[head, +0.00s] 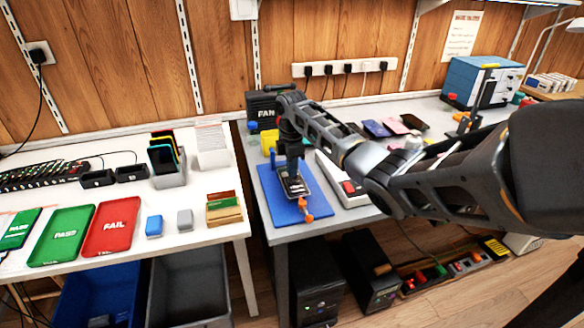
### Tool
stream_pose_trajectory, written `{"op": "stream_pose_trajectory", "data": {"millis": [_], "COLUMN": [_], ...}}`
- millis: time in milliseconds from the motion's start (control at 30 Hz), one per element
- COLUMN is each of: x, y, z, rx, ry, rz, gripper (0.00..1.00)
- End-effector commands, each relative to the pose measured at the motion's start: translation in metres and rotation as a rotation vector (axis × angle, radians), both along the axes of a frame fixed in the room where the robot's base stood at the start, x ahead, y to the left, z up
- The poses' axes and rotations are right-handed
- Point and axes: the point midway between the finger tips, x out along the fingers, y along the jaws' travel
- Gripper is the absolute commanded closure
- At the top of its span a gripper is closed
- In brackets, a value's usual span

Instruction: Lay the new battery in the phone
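A blue mat (272,200) lies on the right-hand bench near its left front corner. A dark phone (294,184) lies on the mat, and small details inside it are too small to tell. My gripper (292,172) points down over the phone from above, very close to it or touching it. My fingers are small and dark here, so I cannot tell whether they are open or shut. I cannot make out the battery; it may be hidden by my gripper or be in the phone.
An orange clamp or knob (304,207) is at the mat's front edge. A white device with a red part (350,187) stands right of the mat. A black FAN box (262,108) stands behind. Green PASS (62,236) and red FAIL (113,226) trays lie on the left table.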

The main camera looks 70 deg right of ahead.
Motion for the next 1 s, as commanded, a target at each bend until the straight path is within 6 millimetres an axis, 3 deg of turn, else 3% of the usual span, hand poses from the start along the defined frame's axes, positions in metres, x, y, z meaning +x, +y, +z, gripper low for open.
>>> {"op": "stream_pose_trajectory", "data": {"millis": [333, 533, 733, 1000], "x": [0.0001, 0.0001, 0.0001, 0.0001], "y": [0.0001, 0.0001, 0.0001, 0.0001], "z": [0.0001, 0.0000, 0.0000, 0.0000], "rx": [0.000, 0.000, 0.000, 0.000], "ry": [0.000, 0.000, 0.000, 0.000], "rz": [0.000, 0.000, 0.000, 0.000], "gripper": [0.70, 0.67, 0.48, 0.47]}}
